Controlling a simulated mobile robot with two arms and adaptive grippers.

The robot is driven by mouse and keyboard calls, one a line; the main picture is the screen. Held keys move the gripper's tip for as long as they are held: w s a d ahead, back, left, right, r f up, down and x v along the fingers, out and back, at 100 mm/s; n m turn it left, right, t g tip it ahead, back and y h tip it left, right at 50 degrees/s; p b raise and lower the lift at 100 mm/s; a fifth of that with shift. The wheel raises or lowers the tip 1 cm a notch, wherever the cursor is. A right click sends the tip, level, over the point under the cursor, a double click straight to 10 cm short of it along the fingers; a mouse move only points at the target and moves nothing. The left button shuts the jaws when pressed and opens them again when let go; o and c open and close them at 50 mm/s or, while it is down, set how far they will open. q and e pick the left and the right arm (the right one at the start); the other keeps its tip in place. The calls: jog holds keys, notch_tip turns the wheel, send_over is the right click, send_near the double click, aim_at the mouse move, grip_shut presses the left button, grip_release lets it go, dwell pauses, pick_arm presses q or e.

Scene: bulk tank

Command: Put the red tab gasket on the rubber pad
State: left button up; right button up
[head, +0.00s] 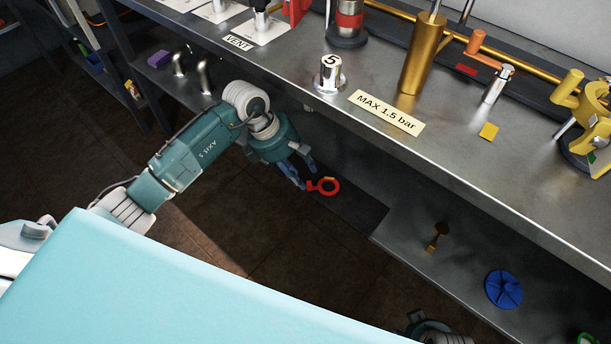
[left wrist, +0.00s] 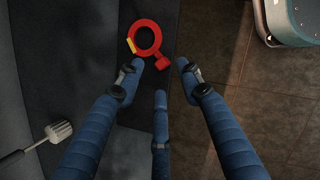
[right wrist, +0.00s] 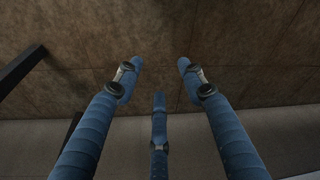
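The red tab gasket (head: 325,187) is a red ring with a short tab. It shows at the top of the left wrist view (left wrist: 147,24), with a yellow mark on its side. It appears over a dark flat strip (head: 358,213) at the lower shelf level, which may be the rubber pad; I cannot tell if it touches it. My left gripper (head: 304,186) is beside the gasket, fingers spread, with the tab between the fingertips and visible gaps on both sides. My right gripper (right wrist: 158,65) is open and empty above the floor.
A lower shelf (head: 400,235) holds a brass part (head: 437,237) and a blue round handle (head: 504,288). The bench top (head: 300,75) above carries a numbered metal knob (head: 330,75), a brass cylinder (head: 422,55) and a yellow fitting (head: 590,115). The brown floor (head: 290,255) is clear.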

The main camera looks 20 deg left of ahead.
pick_arm(q)
jog(key=v, duration=0.8)
jog(key=shift+p, duration=0.4)
pick_arm(e)
jog(key=f, duration=0.1)
jog(key=s+f, duration=0.1)
jog(key=f, duration=0.1)
